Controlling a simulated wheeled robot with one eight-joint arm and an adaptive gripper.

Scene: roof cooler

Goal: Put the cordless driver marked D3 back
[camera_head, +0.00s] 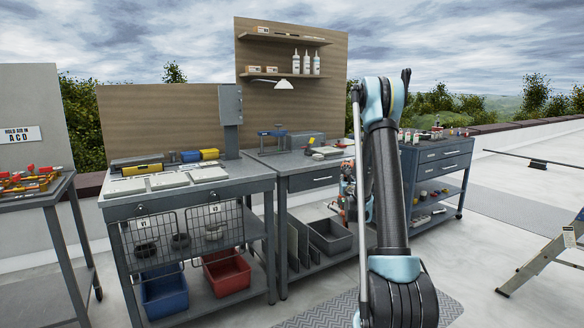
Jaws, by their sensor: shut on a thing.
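My arm (385,180) rises in the right middle of the head view and bends at the top. Its far end is hidden behind the upright link. Some small pale teal, red and grey parts show just left of that link, at the middle bench, too small to tell apart. I cannot make out my gripper's fingers or what is between them. No driver with a readable D3 mark shows.
A left bench (190,187) carries pale trays, with a wire basket (215,225), a blue bin (164,291) and a red bin (226,272) below. A middle bench (300,166) has a drawer. A right cart (440,160) holds small items. A stepladder (545,255) stands right.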

